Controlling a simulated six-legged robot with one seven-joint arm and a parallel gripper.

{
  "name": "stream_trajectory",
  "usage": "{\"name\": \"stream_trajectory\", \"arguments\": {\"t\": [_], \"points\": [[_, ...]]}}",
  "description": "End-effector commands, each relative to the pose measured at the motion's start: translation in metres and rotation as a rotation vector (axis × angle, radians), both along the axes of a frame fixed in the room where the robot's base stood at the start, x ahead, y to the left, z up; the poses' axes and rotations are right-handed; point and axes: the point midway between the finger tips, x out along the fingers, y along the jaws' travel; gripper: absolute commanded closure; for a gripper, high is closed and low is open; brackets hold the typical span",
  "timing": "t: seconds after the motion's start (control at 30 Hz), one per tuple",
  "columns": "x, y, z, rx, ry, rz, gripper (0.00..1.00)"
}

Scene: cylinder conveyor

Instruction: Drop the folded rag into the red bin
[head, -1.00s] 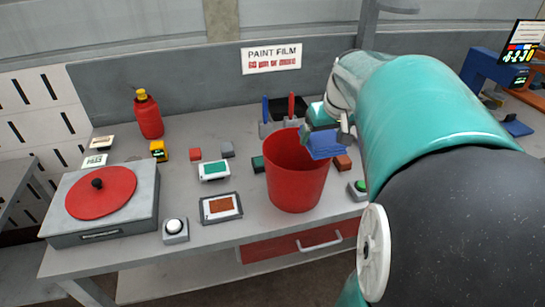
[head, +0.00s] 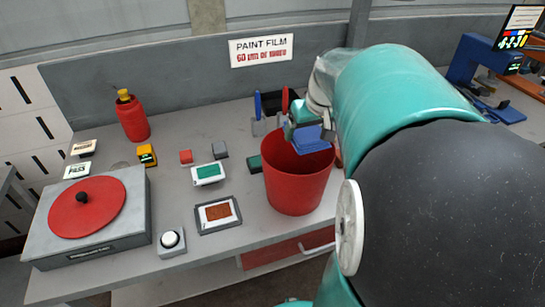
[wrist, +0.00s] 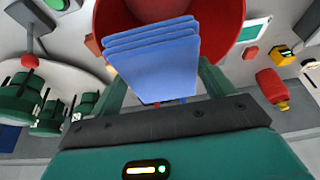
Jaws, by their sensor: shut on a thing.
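The red bin (head: 297,187) stands on the grey bench, upright, with its mouth facing up. The folded rag (head: 311,140) is blue and layered, and hangs at the bin's mouth near its back right rim. In the wrist view the rag (wrist: 155,60) lies between the two fingers, with the red bin (wrist: 225,25) beyond it. My gripper (head: 300,128) is shut on the rag. The lower part of the rag overlaps the bin's opening in the head view; I cannot tell how deep it sits.
A turntable with a red disc (head: 87,207) is at the left. A red bottle (head: 133,118), a yellow gauge (head: 147,155), small blocks, a green-faced panel (head: 208,174), a framed brown panel (head: 218,214) and a white button (head: 171,241) are left of the bin. Bare bench lies between them.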

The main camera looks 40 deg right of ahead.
Motion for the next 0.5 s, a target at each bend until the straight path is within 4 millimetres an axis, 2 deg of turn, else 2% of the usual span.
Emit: {"name": "stream_trajectory", "arguments": {"t": [0.2,0.5], "points": [[0.000,0.001,-0.025,0.002,0.000,-0.001,0.44],[0.002,0.001,-0.036,0.000,0.000,0.000,0.44]]}}
